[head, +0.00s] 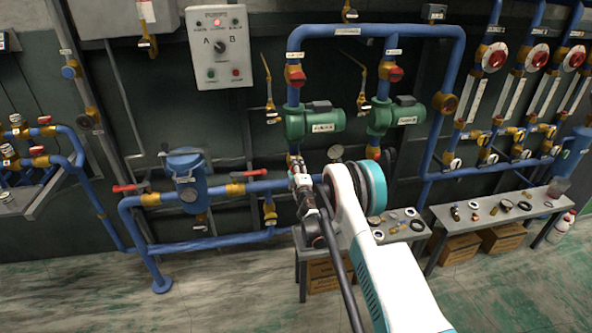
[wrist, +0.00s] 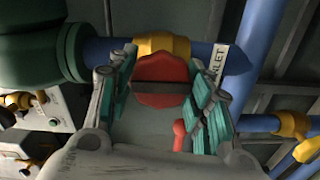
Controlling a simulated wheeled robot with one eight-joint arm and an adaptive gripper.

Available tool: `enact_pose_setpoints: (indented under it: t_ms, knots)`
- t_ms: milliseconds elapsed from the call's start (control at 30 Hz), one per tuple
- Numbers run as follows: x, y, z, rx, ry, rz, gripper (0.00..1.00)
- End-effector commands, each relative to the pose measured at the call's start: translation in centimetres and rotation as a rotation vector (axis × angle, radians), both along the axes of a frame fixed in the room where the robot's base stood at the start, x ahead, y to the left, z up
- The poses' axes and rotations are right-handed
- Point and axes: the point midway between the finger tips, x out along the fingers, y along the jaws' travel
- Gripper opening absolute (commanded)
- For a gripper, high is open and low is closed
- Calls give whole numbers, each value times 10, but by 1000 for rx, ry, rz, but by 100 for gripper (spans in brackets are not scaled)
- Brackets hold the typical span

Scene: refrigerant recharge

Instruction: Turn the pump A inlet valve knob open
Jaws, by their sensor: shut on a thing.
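The red inlet valve knob (wrist: 160,72) sits on a brass valve body (wrist: 165,42) on a blue pipe in the wrist view. A white label (wrist: 217,64) ending in "LET" is beside it. My gripper (wrist: 163,98) has its teal-padded fingers on either side of the knob and is shut on it. In the head view my gripper (head: 299,176) is at the pipe below the green pump A (head: 315,121), where it mostly hides the knob. The knob's exact angle is hard to tell.
A second green pump (head: 396,117) stands to the right. Small benches (head: 425,236) with loose parts stand below the pipes, close to my arm. A blue strainer vessel (head: 187,175) and red-handled valves are on the left. A control box (head: 219,47) hangs above.

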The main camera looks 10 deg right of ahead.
Motion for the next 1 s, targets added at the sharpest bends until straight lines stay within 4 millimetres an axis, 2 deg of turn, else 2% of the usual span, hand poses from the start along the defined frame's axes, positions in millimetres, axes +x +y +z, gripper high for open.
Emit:
enact_pose_setpoints:
  t_ms: [67, 100, 167, 200, 567, 667, 1000]
  knots:
    - [-1, 1, -1, -1, 0, 2, 22]
    - [-1, 1, -1, -1, 0, 2, 50]
    - [0, 1, -1, 0, 0, 2, 64]
    - [0, 1, -1, 0, 0, 2, 67]
    - [-3, 0, 0, 1, 0, 1, 67]
    - [-12, 0, 0, 1, 0, 1, 67]
    - [-63, 1, -1, 0, 1, 1, 67]
